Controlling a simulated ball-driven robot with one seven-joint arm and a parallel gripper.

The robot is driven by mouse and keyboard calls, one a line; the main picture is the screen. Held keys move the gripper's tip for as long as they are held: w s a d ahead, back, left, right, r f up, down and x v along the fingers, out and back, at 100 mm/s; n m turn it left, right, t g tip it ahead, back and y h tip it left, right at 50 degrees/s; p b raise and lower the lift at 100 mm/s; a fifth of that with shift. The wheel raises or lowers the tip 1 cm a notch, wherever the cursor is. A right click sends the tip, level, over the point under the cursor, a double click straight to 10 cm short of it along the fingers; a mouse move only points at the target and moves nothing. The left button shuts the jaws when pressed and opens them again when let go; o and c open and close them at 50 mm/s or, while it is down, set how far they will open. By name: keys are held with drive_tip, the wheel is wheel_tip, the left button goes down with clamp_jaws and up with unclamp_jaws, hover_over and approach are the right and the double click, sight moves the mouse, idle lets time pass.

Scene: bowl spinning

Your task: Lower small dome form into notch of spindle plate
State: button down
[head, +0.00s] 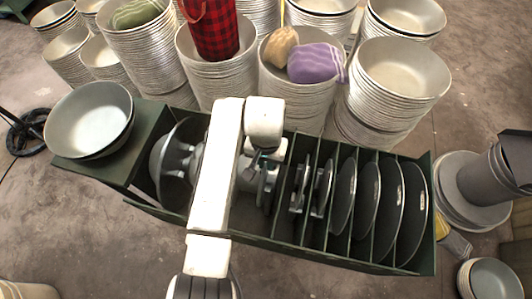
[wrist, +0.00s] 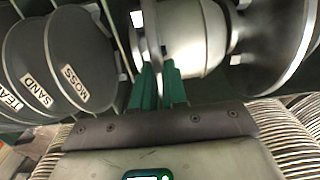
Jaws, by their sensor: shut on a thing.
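My gripper (wrist: 160,82) is over the left half of a dark green slotted rack (head: 340,258). Its green fingers are close together on the edge of a pale metal rounded piece, which looks like the small dome form (wrist: 197,38). The dome form lies on its side, with a thin flange at its left. To its right stands a large grey disc with a hub (wrist: 285,45), perhaps the spindle plate; it also shows at the rack's left end in the head view (head: 165,165). I cannot tell whether the two touch. My arm hides much of this, including any notch.
Several dark discs (head: 391,200) stand upright between dividers on the right; wrist-view labels include MOSS (wrist: 75,87) and SAND. A metal bowl (head: 88,120) sits on the left ledge. Stacked bowls (head: 398,85) crowd the back, some holding cloth. Open floor lies in front.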

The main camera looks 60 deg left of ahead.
drive_tip(key=shift+r+p, duration=1.5)
drive_tip(key=shift+p, duration=0.2)
drive_tip(key=shift+r+p, duration=1.5)
drive_tip(key=shift+p, duration=0.05)
drive_tip(key=shift+r+p, duration=0.5)
drive_tip(key=shift+r, duration=3.25)
drive_tip(key=shift+r, duration=0.1)
